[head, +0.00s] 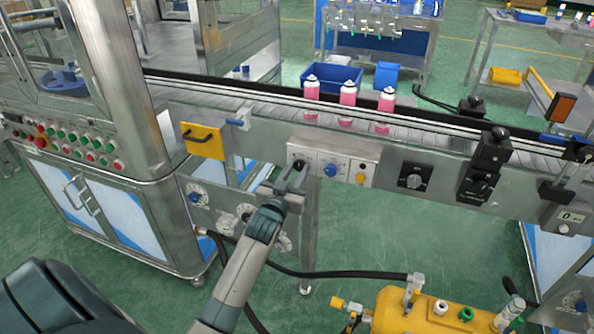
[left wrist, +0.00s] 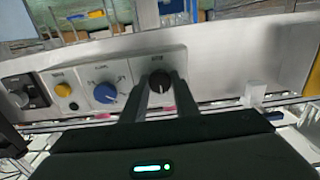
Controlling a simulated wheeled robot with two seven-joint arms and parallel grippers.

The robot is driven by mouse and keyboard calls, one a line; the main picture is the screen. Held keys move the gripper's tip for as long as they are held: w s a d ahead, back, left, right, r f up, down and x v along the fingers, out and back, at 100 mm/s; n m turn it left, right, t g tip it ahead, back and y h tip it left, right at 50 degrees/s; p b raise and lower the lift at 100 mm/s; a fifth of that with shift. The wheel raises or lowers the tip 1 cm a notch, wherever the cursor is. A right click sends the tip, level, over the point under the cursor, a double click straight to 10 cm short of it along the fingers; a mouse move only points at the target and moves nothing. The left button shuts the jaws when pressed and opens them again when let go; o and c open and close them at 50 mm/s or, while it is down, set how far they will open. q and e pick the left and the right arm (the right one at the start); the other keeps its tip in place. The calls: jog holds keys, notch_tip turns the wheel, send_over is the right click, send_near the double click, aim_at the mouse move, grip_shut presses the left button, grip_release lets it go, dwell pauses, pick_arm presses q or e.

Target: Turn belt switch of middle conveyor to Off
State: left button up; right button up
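The middle conveyor's control panel (head: 333,166) is a pale box on the conveyor's front side. It carries a black knob at its left end, a blue knob (head: 330,170) in the middle and a yellow button (head: 361,178) at the right. My left gripper (head: 291,178) is at the black knob and partly hides it in the head view. In the left wrist view the black knob (left wrist: 160,82) shows between the fingertips of my left gripper (left wrist: 160,88), which are apart, one on each side. Whether they touch it is unclear. My right gripper is not in view.
A separate black switch (head: 415,177) sits right of the panel. A yellow tank (head: 430,312) and a black hose (head: 330,273) lie below. A steel machine (head: 110,190) stands at the left.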

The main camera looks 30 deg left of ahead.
pick_arm(q)
jog(key=c, duration=0.4)
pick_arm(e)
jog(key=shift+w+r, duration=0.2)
